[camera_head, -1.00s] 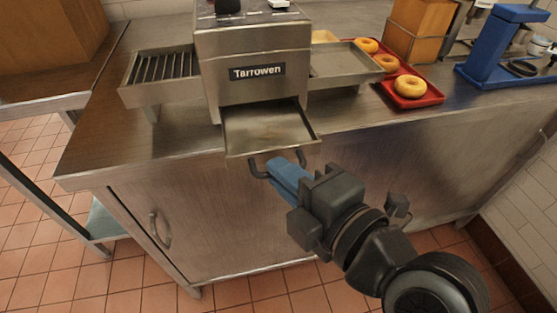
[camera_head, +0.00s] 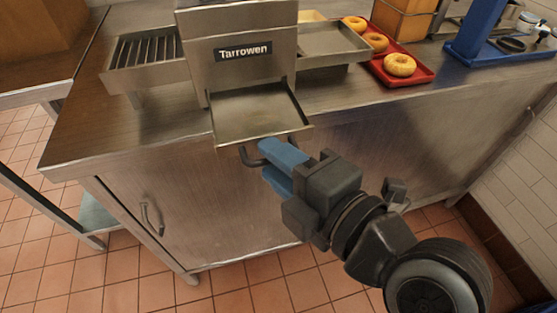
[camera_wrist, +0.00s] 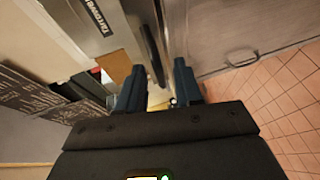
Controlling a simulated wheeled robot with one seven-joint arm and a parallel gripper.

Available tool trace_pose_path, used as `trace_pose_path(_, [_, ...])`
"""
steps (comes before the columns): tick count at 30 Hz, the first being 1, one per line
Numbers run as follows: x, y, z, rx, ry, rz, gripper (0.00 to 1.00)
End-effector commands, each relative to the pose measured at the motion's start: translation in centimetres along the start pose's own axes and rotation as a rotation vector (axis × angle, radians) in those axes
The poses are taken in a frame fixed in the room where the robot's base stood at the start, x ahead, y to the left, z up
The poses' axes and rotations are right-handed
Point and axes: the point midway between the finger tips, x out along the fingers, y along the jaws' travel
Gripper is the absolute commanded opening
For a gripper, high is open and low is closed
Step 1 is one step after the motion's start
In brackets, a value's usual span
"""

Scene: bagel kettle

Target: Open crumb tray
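The crumb tray (camera_head: 257,118) sticks out from the front of the steel "Tarrowen" toaster (camera_head: 238,80). A dark bar handle (camera_head: 251,157) hangs at its front edge. My gripper (camera_head: 280,164) is at the right part of this handle, its blue fingers apart, and the upper finger hides part of the bar. In the wrist view my gripper (camera_wrist: 158,88) shows two separated fingers with the dark handle bar (camera_wrist: 152,55) between and beyond them. I cannot tell whether either finger touches the bar.
A slatted rack (camera_head: 145,62) is on the toaster's left and a steel side tray (camera_head: 335,42) on its right. A red tray (camera_head: 422,75) holds bagels near a blue stand (camera_head: 470,45). The cabinet door handle (camera_head: 150,218) is below. Floor in front is clear.

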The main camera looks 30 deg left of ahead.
Motion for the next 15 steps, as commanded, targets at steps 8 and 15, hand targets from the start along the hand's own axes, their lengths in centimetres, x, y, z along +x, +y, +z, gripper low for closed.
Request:
trace_pose_path(8, [-3.9,-0.2,0.1,0.001,-0.004,0.001,0.35])
trace_pose_path(15, [-7.0,-0.1,0.1,0.001,-0.003,0.000,0.35])
